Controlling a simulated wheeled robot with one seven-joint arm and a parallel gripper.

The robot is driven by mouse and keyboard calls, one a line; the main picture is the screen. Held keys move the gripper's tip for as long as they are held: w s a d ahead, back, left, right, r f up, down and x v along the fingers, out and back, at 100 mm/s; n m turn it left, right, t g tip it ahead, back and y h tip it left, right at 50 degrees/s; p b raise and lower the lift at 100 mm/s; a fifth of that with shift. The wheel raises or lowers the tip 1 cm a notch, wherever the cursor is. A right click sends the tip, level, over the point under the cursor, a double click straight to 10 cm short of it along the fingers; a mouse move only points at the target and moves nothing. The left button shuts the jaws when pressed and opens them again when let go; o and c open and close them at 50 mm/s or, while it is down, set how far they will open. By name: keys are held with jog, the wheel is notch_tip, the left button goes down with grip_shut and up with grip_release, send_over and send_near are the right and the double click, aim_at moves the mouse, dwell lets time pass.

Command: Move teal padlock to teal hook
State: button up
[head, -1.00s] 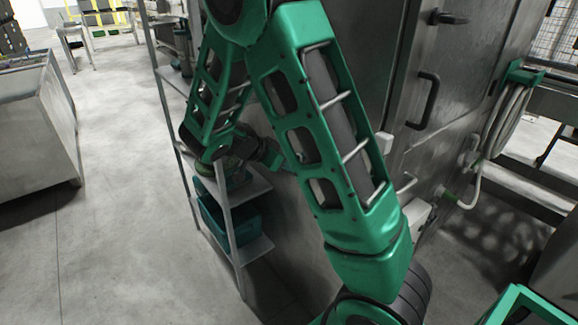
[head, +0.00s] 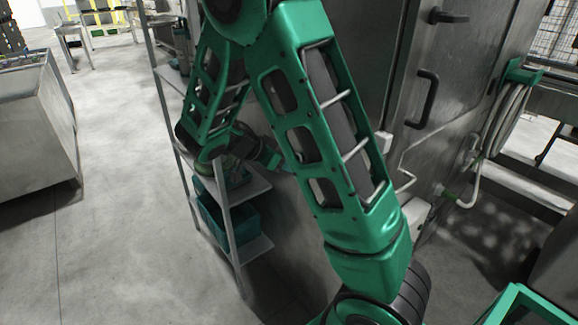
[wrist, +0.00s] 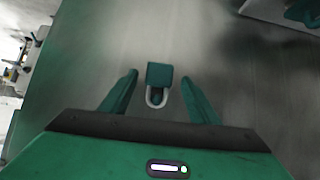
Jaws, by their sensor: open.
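The teal padlock (wrist: 160,75) is in the middle of the wrist view, with its pale U-shaped shackle toward my gripper and its body away from it. My gripper (wrist: 160,84) is open, with one finger on each side of the padlock and a visible gap on both sides. A small dark teal piece shows inside the shackle; I cannot tell what it is. In the head view my gripper (head: 273,158) is small and partly behind my arm, beside the grey washer wall. I cannot make out the padlock or a teal hook there.
A metal shelf rack (head: 245,187) with a teal bin (head: 232,222) stands close by my gripper. The washer's steel door (head: 455,100) is at the right, with a coiled hose (head: 508,118) beyond it. The floor (head: 110,235) at the left is clear.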

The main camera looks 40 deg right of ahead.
jog(key=v, duration=1)
jog(key=s+a+r+n+t+y, duration=0.1)
jog(key=s+a+n+t+y, duration=0.15)
jog(key=s+n+y, duration=0.5)
jog(key=s+a+r+n+t+y, duration=0.15)
jog(key=s+a+n, duration=0.25)
jog(key=n, duration=0.6)
jog(key=s+d+f+m+g, duration=0.1)
jog(key=s+d+m+g, duration=0.1)
jog(key=s+d, duration=0.3)
jog(key=s+d+f+m+g+y, duration=0.1)
jog(key=s+d+m, duration=0.3)
jog(key=s, duration=0.8)
jog(key=shift+d+g, duration=0.7)
jog(key=shift+d, duration=0.25)
jog(key=shift+w+m, duration=0.1)
jog(key=shift+m, duration=0.15)
